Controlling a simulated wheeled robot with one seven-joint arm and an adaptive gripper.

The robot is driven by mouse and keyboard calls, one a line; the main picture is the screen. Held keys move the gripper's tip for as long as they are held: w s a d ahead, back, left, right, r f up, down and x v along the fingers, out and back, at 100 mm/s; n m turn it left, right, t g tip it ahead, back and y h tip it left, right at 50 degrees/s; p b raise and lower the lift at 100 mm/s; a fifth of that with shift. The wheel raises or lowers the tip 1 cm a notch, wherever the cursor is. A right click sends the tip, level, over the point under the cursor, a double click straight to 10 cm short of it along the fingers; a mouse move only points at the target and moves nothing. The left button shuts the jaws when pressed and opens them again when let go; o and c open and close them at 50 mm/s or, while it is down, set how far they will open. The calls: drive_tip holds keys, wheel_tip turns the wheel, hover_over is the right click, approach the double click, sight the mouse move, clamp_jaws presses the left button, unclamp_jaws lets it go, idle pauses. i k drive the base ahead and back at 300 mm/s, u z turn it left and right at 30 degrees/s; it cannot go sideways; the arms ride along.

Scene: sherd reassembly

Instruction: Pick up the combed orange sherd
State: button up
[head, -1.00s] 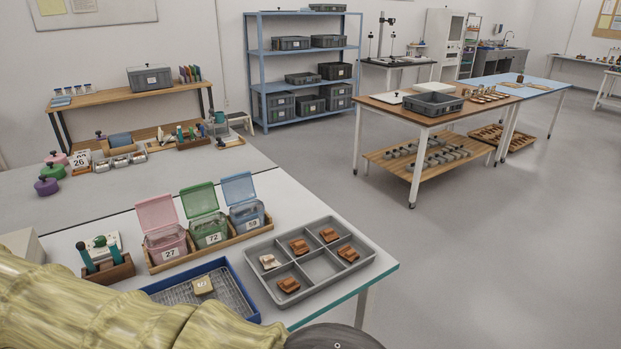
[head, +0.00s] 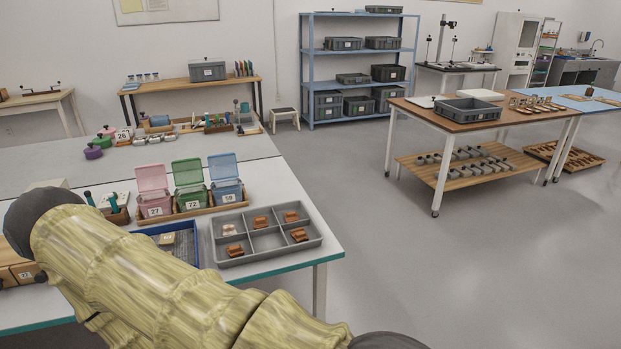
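A grey divided tray (head: 264,259) lies near the right end of the white table. Several orange-brown sherds lie in its compartments: at back middle (head: 260,221), back right (head: 291,216), front right (head: 299,235) and front left (head: 235,250). They are too small to tell which one is combed. A pale sherd (head: 229,230) lies in the back left compartment. My arm, in a yellowish sleeve, crosses the lower left of the head view. My gripper is not visible.
A blue-rimmed tray (head: 192,232) with a tan block (head: 167,239) sits left of the grey tray, partly behind my arm. Pink (head: 152,178), green (head: 188,172) and blue (head: 224,168) lidded boxes stand behind. Open floor (head: 420,270) lies right of the table.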

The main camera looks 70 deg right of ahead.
sight(290, 216)
drive_tip(key=z, duration=1.4)
